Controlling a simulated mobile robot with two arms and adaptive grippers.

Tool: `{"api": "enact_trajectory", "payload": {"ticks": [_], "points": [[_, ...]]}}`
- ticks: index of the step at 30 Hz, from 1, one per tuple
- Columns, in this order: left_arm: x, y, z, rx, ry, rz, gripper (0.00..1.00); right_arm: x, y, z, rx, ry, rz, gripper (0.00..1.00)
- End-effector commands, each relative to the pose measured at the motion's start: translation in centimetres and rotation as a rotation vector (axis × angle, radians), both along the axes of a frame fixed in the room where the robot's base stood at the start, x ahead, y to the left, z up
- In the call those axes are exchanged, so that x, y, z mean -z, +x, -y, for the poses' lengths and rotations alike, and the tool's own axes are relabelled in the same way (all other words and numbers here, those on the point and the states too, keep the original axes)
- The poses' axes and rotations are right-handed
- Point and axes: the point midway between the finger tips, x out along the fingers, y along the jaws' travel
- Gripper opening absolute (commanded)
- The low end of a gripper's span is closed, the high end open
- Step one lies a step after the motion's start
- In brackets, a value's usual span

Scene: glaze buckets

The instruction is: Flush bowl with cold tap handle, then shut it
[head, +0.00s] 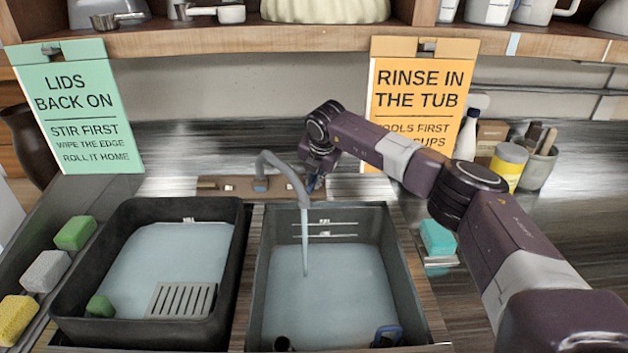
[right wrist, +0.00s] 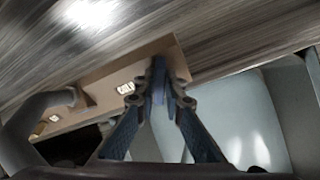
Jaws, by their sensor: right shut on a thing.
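The grey tap spout (head: 289,168) rises from a brown base plate (head: 222,187) behind the basins. A thin stream of water (head: 304,240) runs from it into the right basin (head: 398,262), the sink bowl, which holds pale water. My right gripper (head: 315,184) is at the right end of the base plate. In the right wrist view, my right gripper (right wrist: 160,88) is shut on the blue-grey tap handle (right wrist: 159,72), with a finger on each side. The handle is mostly hidden by the gripper in the head view. My left gripper is not in view.
A black tub (head: 70,300) with water, a grate and a green sponge stands left. A blue item (head: 387,336) is at the right basin's front. A teal sponge (head: 437,237) lies right. An orange sign (head: 423,90) hangs behind my arm, below a wooden shelf (head: 300,40).

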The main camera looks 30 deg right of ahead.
Motion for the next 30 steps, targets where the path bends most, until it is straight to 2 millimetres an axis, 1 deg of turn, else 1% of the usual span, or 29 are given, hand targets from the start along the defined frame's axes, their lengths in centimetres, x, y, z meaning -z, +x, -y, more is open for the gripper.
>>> {"api": "enact_trajectory", "payload": {"ticks": [5, 21, 30], "points": [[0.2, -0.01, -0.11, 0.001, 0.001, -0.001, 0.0, -0.03, 0.07, -0.1, -0.049, -0.033, -0.016, 0.0], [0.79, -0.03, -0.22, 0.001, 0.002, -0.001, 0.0, -0.18, 0.3, -0.34, -0.329, -0.219, -0.104, 0.0], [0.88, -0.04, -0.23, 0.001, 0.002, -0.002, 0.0, -0.16, 0.31, -0.36, -0.406, -0.271, -0.13, 0.0]]}}
